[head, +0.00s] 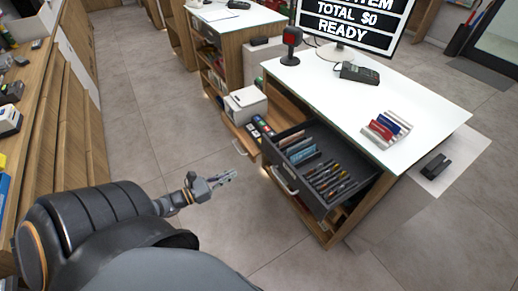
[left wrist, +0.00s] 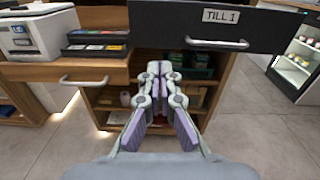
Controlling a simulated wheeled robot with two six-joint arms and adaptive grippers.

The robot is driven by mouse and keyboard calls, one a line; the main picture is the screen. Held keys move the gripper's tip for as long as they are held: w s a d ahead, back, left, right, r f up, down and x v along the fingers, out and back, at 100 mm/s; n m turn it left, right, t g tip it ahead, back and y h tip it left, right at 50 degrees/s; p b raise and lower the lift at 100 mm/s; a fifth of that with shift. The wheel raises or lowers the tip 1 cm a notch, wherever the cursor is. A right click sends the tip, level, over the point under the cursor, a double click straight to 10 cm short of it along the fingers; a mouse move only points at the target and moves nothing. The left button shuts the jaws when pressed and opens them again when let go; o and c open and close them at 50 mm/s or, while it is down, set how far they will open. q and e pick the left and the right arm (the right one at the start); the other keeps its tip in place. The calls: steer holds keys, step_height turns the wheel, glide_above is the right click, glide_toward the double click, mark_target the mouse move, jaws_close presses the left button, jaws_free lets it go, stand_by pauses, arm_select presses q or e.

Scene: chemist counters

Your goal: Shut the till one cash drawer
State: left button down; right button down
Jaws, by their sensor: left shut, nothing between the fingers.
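The till one cash drawer (head: 325,170) is dark and stands open out of the white-topped counter in the head view, with banknotes and coin compartments showing inside. In the left wrist view the left gripper (left wrist: 160,68) points toward the shelves below the drawer front. My right gripper is not in view.
A wooden drawer (head: 243,139) with a light handle is also open left of the till drawer, near a white box-like device (head: 245,104). The counter top (head: 432,116) holds a monitor, a card terminal and a small rack. Grey floor (head: 150,125) is clear on the left.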

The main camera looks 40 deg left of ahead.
arm_select(q)
steer(key=b, duration=0.4)
glide_toward(271, 155)
steer(key=shift+m, duration=0.4)
steer(key=x, duration=0.6)
steer(key=shift+w+f, duration=0.1)
steer(key=shift+w, duration=0.3)
steer(key=shift+d, duration=0.1)
